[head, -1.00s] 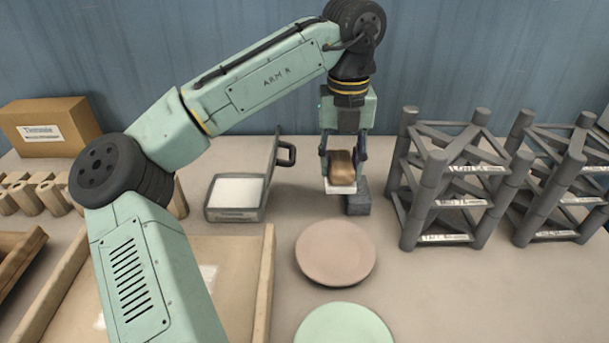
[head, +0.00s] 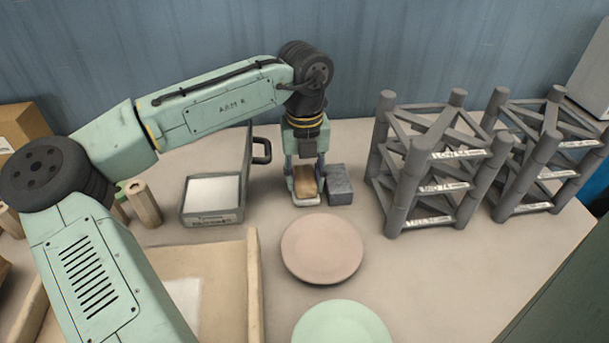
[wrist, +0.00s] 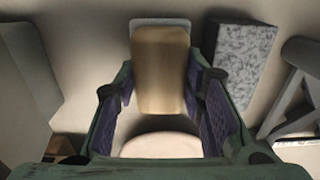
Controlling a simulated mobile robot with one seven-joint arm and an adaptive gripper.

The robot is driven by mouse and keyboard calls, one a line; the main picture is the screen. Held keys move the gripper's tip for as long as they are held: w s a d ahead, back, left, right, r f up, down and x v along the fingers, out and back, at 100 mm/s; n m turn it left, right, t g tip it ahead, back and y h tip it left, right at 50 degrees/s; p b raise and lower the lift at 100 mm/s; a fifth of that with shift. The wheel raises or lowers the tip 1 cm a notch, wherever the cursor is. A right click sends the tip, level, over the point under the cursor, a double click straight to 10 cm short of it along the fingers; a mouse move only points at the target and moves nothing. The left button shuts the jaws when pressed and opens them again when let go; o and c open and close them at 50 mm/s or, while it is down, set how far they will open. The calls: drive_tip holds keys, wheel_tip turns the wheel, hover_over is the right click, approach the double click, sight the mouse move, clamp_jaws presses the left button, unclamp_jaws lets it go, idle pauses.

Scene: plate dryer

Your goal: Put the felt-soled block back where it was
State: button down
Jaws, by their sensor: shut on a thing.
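The felt-soled block has a brown wooden top (head: 305,180) and a pale sole. In the head view it is between the fingers of my gripper (head: 305,172), low at the table behind the pink plate. My gripper points down and is shut on the block's sides. In the wrist view the block (wrist: 160,72) fills the middle between the purple finger pads, with its pale sole showing at the far end. I cannot tell whether the sole touches the table.
A grey speckled block (head: 339,184) stands close on the right; it also shows in the wrist view (wrist: 240,60). An open case with a white pad (head: 212,191) is left. The pink plate (head: 322,248) and green plate (head: 341,326) lie in front. Grey racks (head: 430,165) stand right.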

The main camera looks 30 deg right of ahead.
sight(304, 176)
drive_tip(key=shift+f, duration=0.15)
drive_tip(key=c, duration=1.3)
unclamp_jaws()
drive_tip(key=shift+f, duration=0.1)
wheel_tip(304, 176, up, 12)
drive_tip(key=shift+r+b, duration=0.15)
drive_tip(key=shift+b, duration=0.45)
